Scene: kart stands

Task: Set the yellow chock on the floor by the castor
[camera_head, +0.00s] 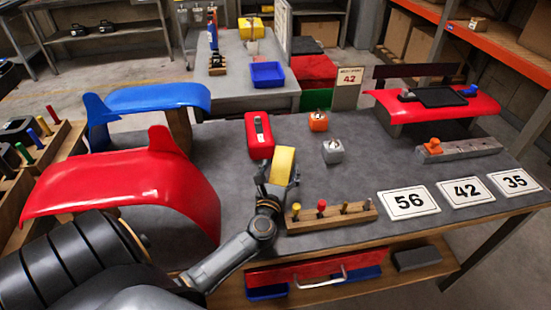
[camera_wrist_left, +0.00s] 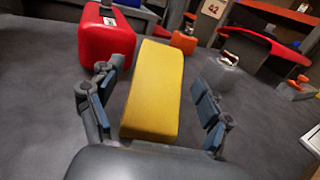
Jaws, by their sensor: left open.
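The yellow chock (camera_head: 283,164) is a block on the grey workbench, next to a red box. It also shows in the left wrist view (camera_wrist_left: 154,88), lying lengthwise between my fingers. My left gripper (camera_head: 278,178) is open, with one finger on each side of the chock. In the left wrist view a gap shows between the chock and each finger of the gripper (camera_wrist_left: 155,100). Whether the chock's underside touches the bench is hidden. I cannot make out a castor in either view. My right gripper is not in view.
The red box (camera_head: 260,136) stands close behind the chock. A wooden peg rack (camera_head: 330,219) is just right of my wrist. A grey cube (camera_head: 332,151) and an orange cube (camera_head: 318,121) stand farther right. Red (camera_head: 135,185) and blue (camera_head: 158,97) curved panels stand at left.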

